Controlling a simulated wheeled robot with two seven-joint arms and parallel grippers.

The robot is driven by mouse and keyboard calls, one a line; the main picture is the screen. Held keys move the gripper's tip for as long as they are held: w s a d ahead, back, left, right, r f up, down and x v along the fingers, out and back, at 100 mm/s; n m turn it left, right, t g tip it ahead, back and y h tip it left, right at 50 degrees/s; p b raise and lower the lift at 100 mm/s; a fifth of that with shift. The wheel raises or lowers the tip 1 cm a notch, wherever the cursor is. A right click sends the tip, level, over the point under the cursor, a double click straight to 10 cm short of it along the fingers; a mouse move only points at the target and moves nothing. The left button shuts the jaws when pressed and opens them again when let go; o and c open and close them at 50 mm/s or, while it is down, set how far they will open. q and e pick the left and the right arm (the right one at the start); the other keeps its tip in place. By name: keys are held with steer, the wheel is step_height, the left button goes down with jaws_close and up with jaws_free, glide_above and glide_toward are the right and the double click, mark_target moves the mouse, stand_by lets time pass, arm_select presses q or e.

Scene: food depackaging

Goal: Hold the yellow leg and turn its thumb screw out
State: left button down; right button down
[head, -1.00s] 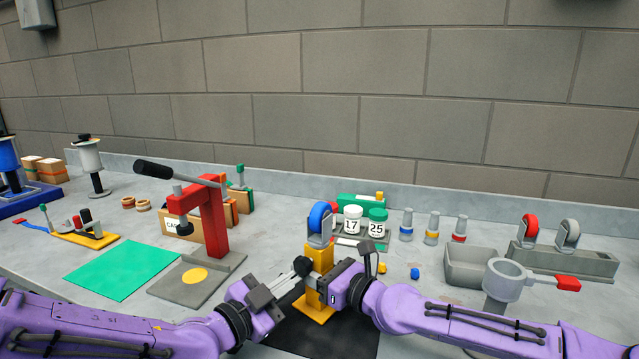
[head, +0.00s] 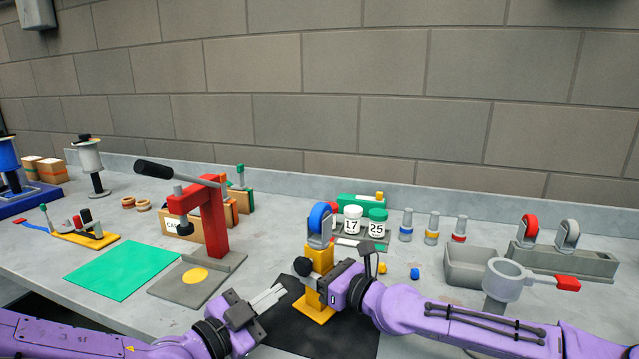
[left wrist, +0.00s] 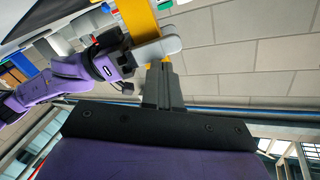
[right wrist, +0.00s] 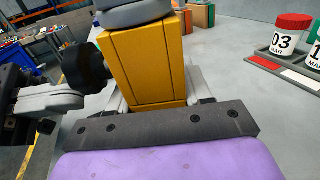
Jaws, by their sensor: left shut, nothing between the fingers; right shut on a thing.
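The yellow leg (head: 319,262) stands upright on its yellow foot, with a blue-rimmed wheel (head: 320,218) on top. Its black thumb screw (head: 302,266) sticks out of the left side. In the right wrist view the leg (right wrist: 146,66) fills the middle and the screw's black knob (right wrist: 86,67) is at its left face. My right gripper (head: 333,280) is shut on the leg from the right. My left gripper (head: 280,291) is shut and empty, apart from the screw, to its lower left. Its closed fingers show in the left wrist view (left wrist: 162,85).
A dark mat (head: 290,335) lies under the leg. A red press (head: 210,220) and a green mat (head: 122,270) are to the left. Jars (head: 376,224) stand behind.

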mark_target(303, 267)
arm_select(q)
steer(key=shift+v, duration=1.05)
arm_select(e)
steer(key=shift+r, duration=0.1)
steer(key=shift+a, duration=0.15)
arm_select(q)
steer(key=x, duration=0.6)
steer(key=shift+r, duration=0.45)
steer(key=shift+w+a, duration=0.1)
steer(key=shift+w, duration=0.05)
